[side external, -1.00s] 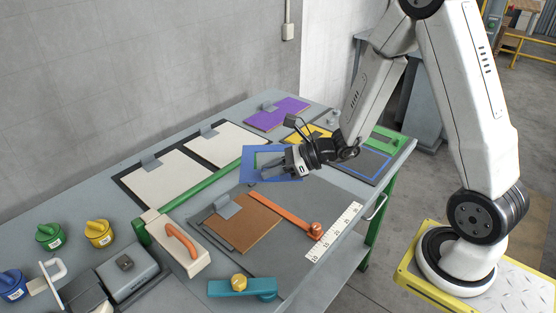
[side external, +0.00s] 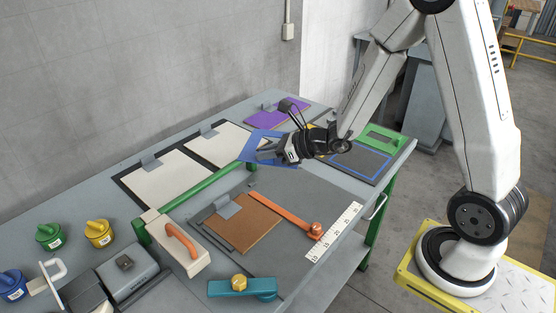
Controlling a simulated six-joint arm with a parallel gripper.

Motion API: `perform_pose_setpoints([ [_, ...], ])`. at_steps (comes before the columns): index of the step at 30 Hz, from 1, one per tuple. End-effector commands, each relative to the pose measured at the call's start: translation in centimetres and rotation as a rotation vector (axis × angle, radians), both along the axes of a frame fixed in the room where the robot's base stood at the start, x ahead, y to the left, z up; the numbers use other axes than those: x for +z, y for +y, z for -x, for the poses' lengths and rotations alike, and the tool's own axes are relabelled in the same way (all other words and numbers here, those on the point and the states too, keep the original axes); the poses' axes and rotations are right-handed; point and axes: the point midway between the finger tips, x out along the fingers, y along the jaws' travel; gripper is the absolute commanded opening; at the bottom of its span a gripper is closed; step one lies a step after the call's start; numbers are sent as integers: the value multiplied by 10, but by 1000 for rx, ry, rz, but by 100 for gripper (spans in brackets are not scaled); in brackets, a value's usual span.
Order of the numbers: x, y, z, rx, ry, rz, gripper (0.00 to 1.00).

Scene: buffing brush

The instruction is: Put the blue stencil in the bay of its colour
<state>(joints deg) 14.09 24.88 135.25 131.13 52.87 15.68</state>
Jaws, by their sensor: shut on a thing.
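The blue stencil (side external: 258,147) is a flat blue sheet with a cut-out. My gripper (side external: 284,153) is shut on its right part and holds it tilted, seemingly above the table near the far end of the green bar. My gripper and wrist hide part of the stencil. A bay with a blue outline (side external: 372,176) lies on the table to the right of my gripper, with its dark inside showing no sheet in the visible part. My arm covers its left edge.
A green stencil (side external: 383,135) lies behind the blue-outlined bay. A purple sheet (side external: 277,109) lies at the back. A green bar (side external: 205,190), an orange-handled strip (side external: 285,213), a brown board (side external: 243,222) and a white ruler (side external: 334,231) lie in front. A yellow piece is mostly hidden.

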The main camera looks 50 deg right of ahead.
Motion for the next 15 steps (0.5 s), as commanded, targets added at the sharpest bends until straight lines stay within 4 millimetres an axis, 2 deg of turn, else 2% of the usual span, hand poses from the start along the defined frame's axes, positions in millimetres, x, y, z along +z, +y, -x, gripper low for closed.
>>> perform_pose_setpoints([
  [9,49,0,-11,-87,-5,7,0],
  [15,75,1,-14,-139,-6,-3,0],
])
